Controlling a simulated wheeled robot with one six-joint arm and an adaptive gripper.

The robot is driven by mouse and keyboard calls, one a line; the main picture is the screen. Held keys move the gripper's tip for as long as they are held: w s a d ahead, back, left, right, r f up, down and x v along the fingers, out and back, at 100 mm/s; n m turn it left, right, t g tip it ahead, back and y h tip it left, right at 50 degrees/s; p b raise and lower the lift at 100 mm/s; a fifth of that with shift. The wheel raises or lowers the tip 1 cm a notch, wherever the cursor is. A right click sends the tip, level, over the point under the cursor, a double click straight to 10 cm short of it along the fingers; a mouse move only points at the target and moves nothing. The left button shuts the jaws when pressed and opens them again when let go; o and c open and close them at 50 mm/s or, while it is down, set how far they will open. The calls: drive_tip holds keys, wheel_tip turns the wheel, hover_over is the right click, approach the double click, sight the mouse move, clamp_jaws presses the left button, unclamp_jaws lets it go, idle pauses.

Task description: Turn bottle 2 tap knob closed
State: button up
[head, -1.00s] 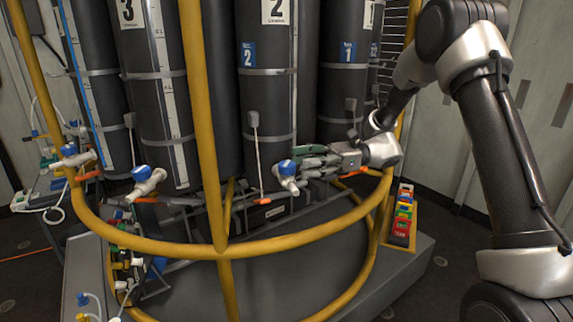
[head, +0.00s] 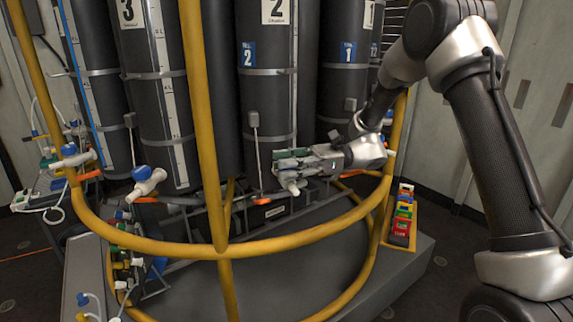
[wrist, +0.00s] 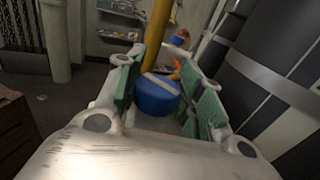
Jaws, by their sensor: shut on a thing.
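Bottle 2 (head: 270,95) is a tall dark cylinder with a white "2" label at its top and a blue "2" tag, in the middle of the head view. Its white tap (head: 292,184) sticks out below the bottle's front. My gripper (head: 285,162) is at this tap, coming from the right, and hides the knob in the head view. In the wrist view the round blue knob (wrist: 157,97), with a white bar across its top, sits between the green-padded fingers. My gripper is shut on it.
A yellow tubular frame (head: 205,130) stands in front of the bottles, with a curved rail (head: 300,235) below the tap. Bottle 3's blue-knobbed tap (head: 147,180) is to the left.

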drive_tip(key=shift+m+t, duration=0.4)
drive_tip(key=shift+t, duration=0.2)
drive_tip(key=m+t, duration=0.2)
drive_tip(key=t, duration=0.1)
drive_tip(key=m+t, duration=0.2)
drive_tip(key=t, duration=0.2)
drive_tip(key=shift+m, duration=0.4)
drive_tip(key=m+t+h, duration=0.1)
drive_tip(key=m+t, duration=0.1)
drive_tip(key=t, duration=0.1)
drive_tip(key=m+t+h, duration=0.1)
drive_tip(key=m+t, duration=0.1)
drive_tip(key=t, duration=0.2)
drive_tip(key=shift+m+h, duration=0.3)
drive_tip(key=shift+h, duration=0.1)
drive_tip(key=shift+w, duration=0.1)
drive_tip(key=o, duration=1)
drive_tip(key=shift+o, duration=0.2)
wheel_tip(320, 180, up, 10)
